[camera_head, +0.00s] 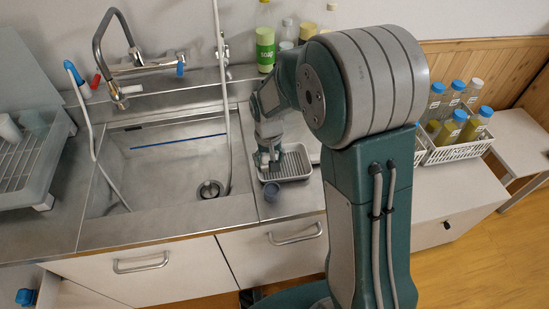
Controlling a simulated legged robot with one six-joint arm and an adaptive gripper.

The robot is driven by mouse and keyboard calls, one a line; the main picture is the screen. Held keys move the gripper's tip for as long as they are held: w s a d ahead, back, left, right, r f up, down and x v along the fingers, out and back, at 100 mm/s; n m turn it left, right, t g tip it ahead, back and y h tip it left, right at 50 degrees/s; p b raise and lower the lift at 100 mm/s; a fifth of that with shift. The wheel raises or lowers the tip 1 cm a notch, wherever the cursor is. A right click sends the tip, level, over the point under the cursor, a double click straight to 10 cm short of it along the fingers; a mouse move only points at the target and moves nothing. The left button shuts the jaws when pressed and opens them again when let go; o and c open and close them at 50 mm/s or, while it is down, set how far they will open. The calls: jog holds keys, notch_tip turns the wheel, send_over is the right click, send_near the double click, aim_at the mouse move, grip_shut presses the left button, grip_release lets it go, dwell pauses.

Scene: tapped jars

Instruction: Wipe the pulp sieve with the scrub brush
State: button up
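My gripper (268,161) points down at the left part of a small pale ribbed tray (303,168) on the counter right of the sink. Its fingertips are small and partly hidden, so I cannot tell whether they are open or shut on something. A small dark grey-blue cup-shaped thing (271,190) stands just in front of the tray; I cannot tell whether it is the pulp sieve. I cannot make out a scrub brush. My arm hides the counter right of the tray.
The steel sink (150,190) is left of my gripper, with a faucet (118,88) and hanging hoses. A soap bottle (265,48) and other bottles stand behind. A white crate (455,152) holds several blue-capped jars at right. A dish rack (40,170) is far left.

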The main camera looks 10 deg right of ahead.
aim_at(313, 158)
jog(key=shift+d, duration=3.05)
jog(key=shift+w+d, duration=0.15)
jog(key=shift+d, duration=2.85)
jog(key=shift+s+a, duration=0.15)
jog(key=shift+s, duration=1.05)
